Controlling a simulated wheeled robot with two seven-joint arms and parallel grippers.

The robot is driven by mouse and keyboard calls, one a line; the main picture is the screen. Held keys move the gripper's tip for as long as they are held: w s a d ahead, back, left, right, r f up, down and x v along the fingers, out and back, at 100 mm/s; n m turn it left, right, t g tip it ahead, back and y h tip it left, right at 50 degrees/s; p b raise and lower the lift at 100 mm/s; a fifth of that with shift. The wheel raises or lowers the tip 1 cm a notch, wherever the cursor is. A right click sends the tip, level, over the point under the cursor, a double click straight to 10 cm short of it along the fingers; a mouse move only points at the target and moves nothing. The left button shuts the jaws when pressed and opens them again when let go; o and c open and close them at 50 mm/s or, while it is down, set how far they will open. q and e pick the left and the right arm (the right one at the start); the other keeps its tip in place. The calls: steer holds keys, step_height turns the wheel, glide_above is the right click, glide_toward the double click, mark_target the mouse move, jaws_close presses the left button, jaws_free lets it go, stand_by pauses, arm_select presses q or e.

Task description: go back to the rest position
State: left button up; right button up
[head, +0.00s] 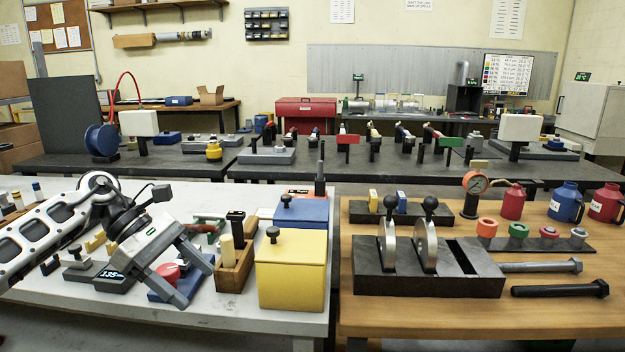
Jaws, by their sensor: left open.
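My left arm comes in from the left over the white table (215,312). My left gripper (195,285) points down to the right, its two grey fingers apart with nothing clearly held between them. A blue item with a red round part (168,272) shows behind and between the fingers, partly hidden; I cannot tell whether the fingers touch it. A wooden box (235,268) with upright handles and a yellow box (291,272) with a black knob stand to the right of the gripper. My right gripper does not show.
A black slotted block (425,272) with two metal discs stands on the wooden table (470,318) at right. Two large bolts (560,290) lie beside it. A pressure gauge (474,183), red and blue jugs and colored rings stand behind. A dark bench (330,165) runs across the back.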

arm_select(q)
steer(key=s+d+f+n+t+h, duration=0.2)
steer(key=s+d+n+t+h, duration=0.15)
steer(key=d+n+h, duration=0.4)
steer(key=s+d+f+n+t+h, duration=0.2)
steer(key=d+f+n+t+h, duration=0.15)
steer(key=d+n, duration=0.65)
steer(key=s+a+f+m+t+y, duration=0.1)
steer(key=s+a+f+m+y, duration=0.2)
steer(key=m, duration=0.8)
steer(key=s+a+f+m+t+y, duration=0.2)
steer(key=s+a+f+m+y, duration=0.2)
steer(key=s+f+m+y, duration=0.4)
steer(key=s+a+f+m+t+y, duration=0.2)
steer(key=s+a+f+m+y, duration=0.2)
steer(key=f+m, duration=0.5)
steer(key=s+m+y, duration=0.1)
steer(key=s+m, duration=0.1)
steer(key=m, duration=0.5)
steer(key=shift+a+f+y, duration=0.15)
steer(key=shift+f+y, duration=0.15)
steer(key=shift+y, duration=0.1)
